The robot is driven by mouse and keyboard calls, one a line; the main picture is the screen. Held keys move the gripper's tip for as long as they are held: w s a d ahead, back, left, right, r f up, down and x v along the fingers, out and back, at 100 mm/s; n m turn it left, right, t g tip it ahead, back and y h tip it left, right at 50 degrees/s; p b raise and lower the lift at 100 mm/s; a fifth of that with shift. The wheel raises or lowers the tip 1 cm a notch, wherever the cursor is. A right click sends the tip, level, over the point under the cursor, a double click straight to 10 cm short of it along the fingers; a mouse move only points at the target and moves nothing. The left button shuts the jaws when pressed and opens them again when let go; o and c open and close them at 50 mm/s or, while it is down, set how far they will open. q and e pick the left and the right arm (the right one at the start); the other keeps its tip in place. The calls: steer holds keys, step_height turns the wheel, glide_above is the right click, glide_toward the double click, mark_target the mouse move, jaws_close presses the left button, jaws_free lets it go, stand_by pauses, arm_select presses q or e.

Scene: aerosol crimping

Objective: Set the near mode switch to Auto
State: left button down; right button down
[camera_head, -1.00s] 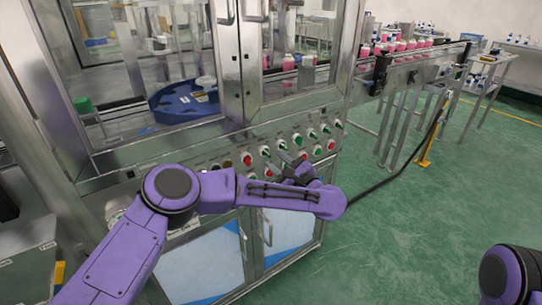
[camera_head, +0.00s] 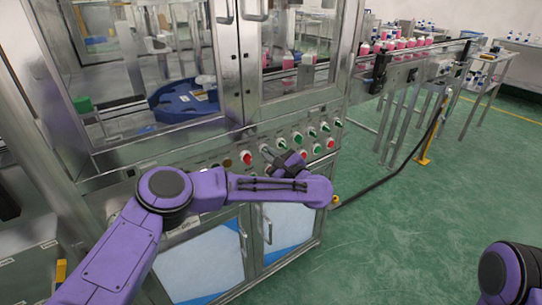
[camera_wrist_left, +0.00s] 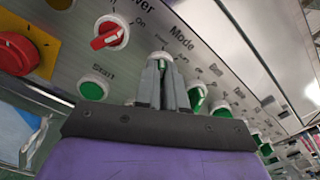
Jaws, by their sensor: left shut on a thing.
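The near mode switch (camera_wrist_left: 160,66) shows in the left wrist view just below the "Mode" label, as a green knob mostly hidden between my fingers. My left gripper (camera_wrist_left: 163,62) is shut on this knob, with the fingertips close to the panel. Which position the knob points to is hard to tell. In the head view my left gripper (camera_head: 271,155) is at the button panel (camera_head: 215,161), partly hidden by my forearm. My right gripper is out of view; only a part of the right arm shows at the lower right.
A red power knob (camera_wrist_left: 109,33), a green start button (camera_wrist_left: 95,84) and a red button on yellow (camera_wrist_left: 16,52) sit left of the fingers. Another green switch (camera_wrist_left: 197,96) is close on the right. Green floor (camera_head: 420,220) is free beside the machine.

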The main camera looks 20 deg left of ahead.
arm_select(q)
steer(key=shift+f, duration=0.1)
steer(key=shift+d+f+m+b, duration=0.1)
steer(key=shift+m+b, duration=0.8)
steer(key=shift+m, duration=4.9)
steer(key=shift+f, duration=0.1)
steer(key=c, duration=1.4)
jaws_free()
steer(key=shift+o, duration=0.9)
steer(key=shift+r, duration=0.2)
